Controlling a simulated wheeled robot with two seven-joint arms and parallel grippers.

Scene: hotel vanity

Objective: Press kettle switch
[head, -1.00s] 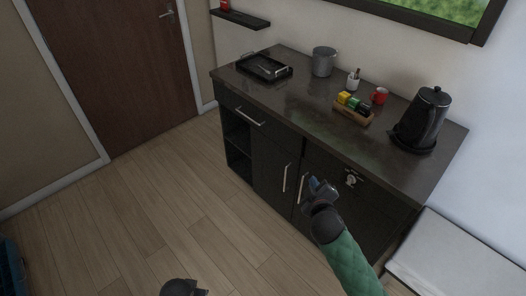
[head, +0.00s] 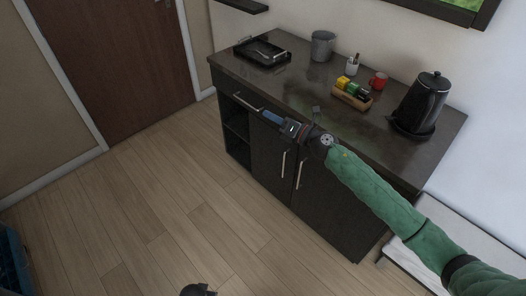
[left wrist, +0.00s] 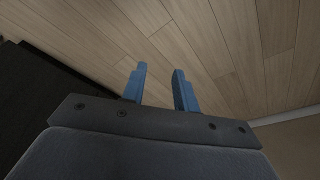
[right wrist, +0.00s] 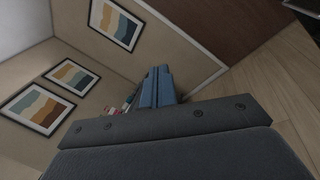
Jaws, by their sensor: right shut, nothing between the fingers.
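The black kettle (head: 422,103) stands upright on its dark base at the right end of the dark cabinet top (head: 300,92) in the head view. I cannot make out its switch. My right gripper (head: 271,118) is shut and empty, in front of the cabinet's front edge, well left of the kettle and pointing left. Its blue fingers also show together in the right wrist view (right wrist: 157,86). My left gripper shows in the left wrist view (left wrist: 160,88), open and empty, with wooden floor behind its fingers. The kettle is in neither wrist view.
A wooden holder (head: 352,99) with coloured packets, a red mug (head: 378,81), a white cup (head: 352,66), a metal bucket (head: 322,46) and a black tray (head: 262,53) stand on the cabinet top. The counter left of the kettle has free room.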

